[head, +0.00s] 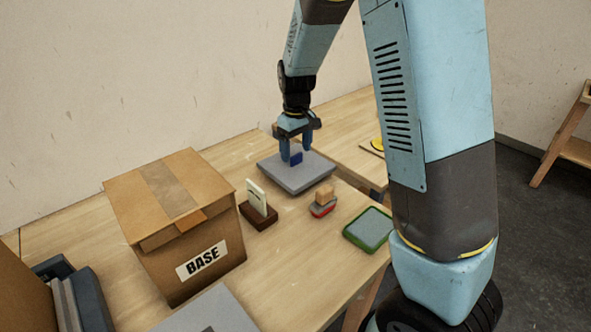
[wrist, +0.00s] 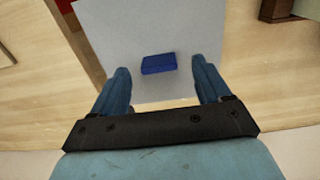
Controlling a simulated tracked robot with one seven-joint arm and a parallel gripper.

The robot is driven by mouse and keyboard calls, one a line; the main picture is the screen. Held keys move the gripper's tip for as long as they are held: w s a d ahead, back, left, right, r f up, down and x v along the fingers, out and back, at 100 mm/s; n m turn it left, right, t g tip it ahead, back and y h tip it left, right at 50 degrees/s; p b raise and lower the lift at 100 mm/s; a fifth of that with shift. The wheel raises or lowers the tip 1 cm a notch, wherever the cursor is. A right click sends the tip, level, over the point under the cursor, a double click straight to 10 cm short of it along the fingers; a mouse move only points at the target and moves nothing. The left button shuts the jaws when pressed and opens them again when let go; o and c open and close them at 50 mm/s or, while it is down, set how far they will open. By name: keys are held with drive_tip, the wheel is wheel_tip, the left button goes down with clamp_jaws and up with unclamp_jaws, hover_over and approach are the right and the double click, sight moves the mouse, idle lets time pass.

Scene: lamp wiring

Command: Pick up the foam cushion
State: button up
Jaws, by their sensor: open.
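A small dark blue block, which looks like the foam cushion (head: 296,158), lies on a flat light grey plate (head: 300,181) on the wooden table. In the wrist view the cushion (wrist: 158,64) lies on the grey plate (wrist: 120,25), between the lines of my two fingers and close to their tips. My gripper (head: 296,153) points down over the plate with its blue fingers apart and nothing held. In the wrist view my gripper (wrist: 161,70) shows a gap on each side of the cushion. I cannot tell the exact height of the fingertips above the plate.
A cardboard box (head: 185,235) labelled BASE stands at the left. Nearer than the plate are a brown holder with a white card (head: 258,210), a red-and-grey item with a wooden block (head: 323,205), and a green-rimmed tray (head: 369,229). Bare table lies between them.

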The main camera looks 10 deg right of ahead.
sight(296, 155)
drive_tip(key=shift+f, duration=1.6)
drive_tip(key=c, duration=1.1)
